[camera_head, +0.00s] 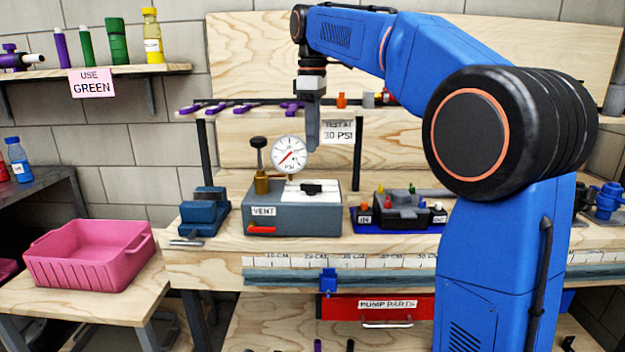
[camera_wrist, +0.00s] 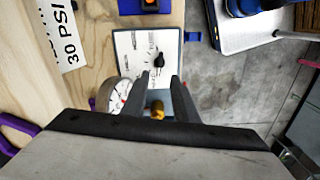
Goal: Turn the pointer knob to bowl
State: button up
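The black pointer knob (camera_head: 311,188) sits on a white plate on top of the grey test box (camera_head: 290,222). In the wrist view the knob (camera_wrist: 159,61) stands on the white plate with small dark marks around it, too small to read, so I cannot tell which one is bowl. My gripper (camera_head: 312,148) points down above the box, beside the pressure gauge (camera_head: 289,154), clear of the knob. In the wrist view my gripper's fingers (camera_wrist: 160,77) are apart with nothing held between them. The knob shows just beyond the fingertips.
A brass-bodied pump with a black handle (camera_head: 261,183) stands at the box's left. A red lever (camera_head: 261,230) is under the VENT label. A blue tray of parts (camera_head: 392,228) lies right of the box. A shelf with purple tools (camera_head: 240,110) runs behind my gripper.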

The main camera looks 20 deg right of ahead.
aim_at(313, 184)
notch_tip(313, 184, down, 11)
jog(key=shift+f, duration=0.1)
dwell(0.3)
grip_shut()
